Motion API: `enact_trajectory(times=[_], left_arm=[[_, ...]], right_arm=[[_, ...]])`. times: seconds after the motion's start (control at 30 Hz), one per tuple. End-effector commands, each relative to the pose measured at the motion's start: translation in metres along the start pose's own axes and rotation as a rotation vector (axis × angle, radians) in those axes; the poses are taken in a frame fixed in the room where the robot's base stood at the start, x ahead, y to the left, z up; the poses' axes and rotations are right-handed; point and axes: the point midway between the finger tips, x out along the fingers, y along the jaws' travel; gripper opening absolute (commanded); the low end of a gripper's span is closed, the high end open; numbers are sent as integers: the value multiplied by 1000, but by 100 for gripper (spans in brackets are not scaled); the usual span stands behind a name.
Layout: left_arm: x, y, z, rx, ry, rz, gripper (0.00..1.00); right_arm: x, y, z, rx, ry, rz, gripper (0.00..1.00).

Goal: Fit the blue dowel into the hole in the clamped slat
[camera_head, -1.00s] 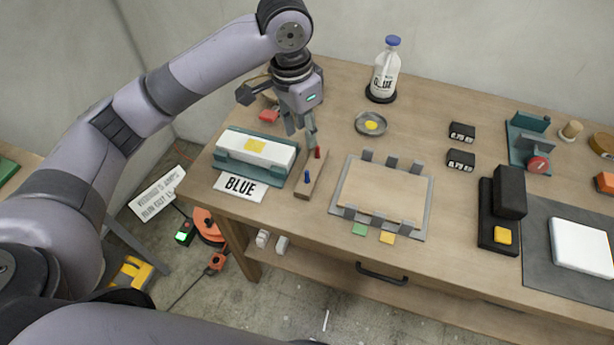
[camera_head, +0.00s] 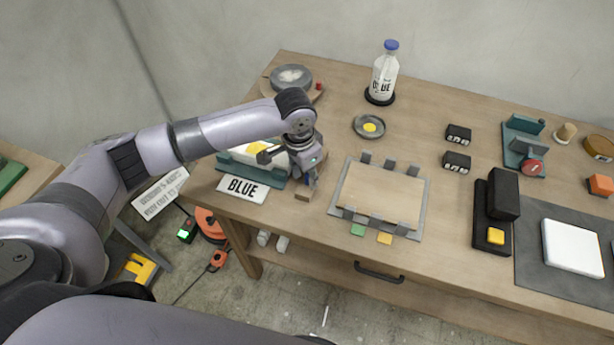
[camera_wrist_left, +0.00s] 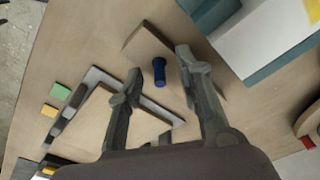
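My left gripper (camera_head: 306,180) is low over a small wooden block (camera_head: 304,194) near the table's front left. In the left wrist view the gripper (camera_wrist_left: 159,62) is open. The blue dowel (camera_wrist_left: 160,71) stands upright in the block (camera_wrist_left: 148,48), between the fingertips, with gaps visible on both sides. In the head view the gripper mostly hides the dowel. A tan board (camera_head: 382,193) lies in a grey frame with several clips, right of the gripper. I see no hole in it and cannot tell whether it is the clamped slat. My right gripper is out of view.
A teal holder (camera_head: 232,172) with a white block and a BLUE sign (camera_head: 242,188) stand close left of the gripper. A bottle (camera_head: 384,75), a dish (camera_head: 369,126) and black blocks (camera_head: 457,162) stand behind and right. A teal vise (camera_head: 523,150) is farther right.

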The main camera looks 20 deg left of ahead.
Motion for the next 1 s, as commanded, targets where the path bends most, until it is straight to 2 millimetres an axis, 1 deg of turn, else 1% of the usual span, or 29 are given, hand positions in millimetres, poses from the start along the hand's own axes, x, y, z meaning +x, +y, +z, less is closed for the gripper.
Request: enact_trajectory(times=[0.1, 0.3, 0.8, 1.0], left_arm=[[7, 0, 0, 1, 1, -1, 33], [8, 0, 0, 1, 1, -1, 33], [8, 0, 0, 1, 1, -1, 1], [8, 0, 0, 1, 1, -1, 1]], right_arm=[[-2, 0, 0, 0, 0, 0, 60], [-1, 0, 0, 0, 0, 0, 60], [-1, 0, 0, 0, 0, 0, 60], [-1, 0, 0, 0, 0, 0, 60]])
